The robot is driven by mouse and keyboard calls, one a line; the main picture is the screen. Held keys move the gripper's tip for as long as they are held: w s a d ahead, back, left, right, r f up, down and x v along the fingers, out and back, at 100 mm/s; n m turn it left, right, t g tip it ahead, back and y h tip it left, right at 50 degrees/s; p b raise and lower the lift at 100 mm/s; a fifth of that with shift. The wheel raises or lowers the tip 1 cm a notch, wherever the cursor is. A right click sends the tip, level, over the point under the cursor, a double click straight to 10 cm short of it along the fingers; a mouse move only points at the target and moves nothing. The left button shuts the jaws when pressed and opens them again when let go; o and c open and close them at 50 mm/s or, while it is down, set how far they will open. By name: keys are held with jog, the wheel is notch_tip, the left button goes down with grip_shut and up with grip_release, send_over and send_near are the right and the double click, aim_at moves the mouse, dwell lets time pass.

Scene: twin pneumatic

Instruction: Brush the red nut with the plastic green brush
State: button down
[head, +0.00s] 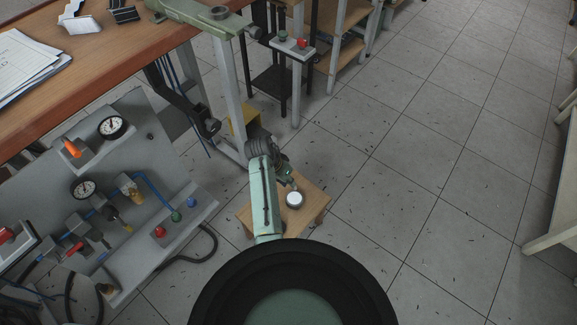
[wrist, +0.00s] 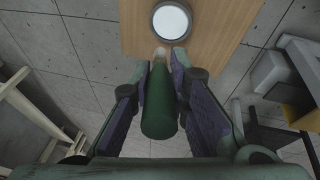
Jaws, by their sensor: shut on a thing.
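My gripper (wrist: 160,70) is shut on the green brush (wrist: 159,108). The brush's green handle lies between the two purple-padded fingers, and its pale tip points toward a wooden stool. In the head view my gripper (head: 287,176) is over the stool, with the brush too small to make out clearly. A small red piece (head: 160,231), which looks like the red nut, sits on the lower right of the grey pneumatic panel (head: 140,262), beside a green piece (head: 176,215) and a blue piece (head: 191,202). My gripper is to the right of these, apart from them.
A round white-topped container with a dark rim (head: 294,200) stands on the wooden stool (head: 314,205). The panel carries gauges, valves and blue tubes, and a black hose curves beside it. A workbench (head: 100,72) is at upper left. Open tiled floor lies right.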

jog(key=shift+f+b, duration=2.95)
jog(key=shift+s+f, duration=0.15)
jog(key=shift+f, duration=0.65)
dwell(0.3)
notch_tip(320, 180, up, 7)
jog(key=p, duration=0.6)
jog(key=shift+r, duration=0.15)
dwell(0.7)
jog(key=s+d+n+t+y+b, duration=0.1)
jog(key=s+d+n+b, duration=0.1)
jog(key=s+n, duration=0.3)
jog(key=shift+s+d+f+n+t+b, duration=0.2)
jog(key=shift+s+f+n+t+b, duration=0.2)
jog(key=shift+s+b, duration=0.45)
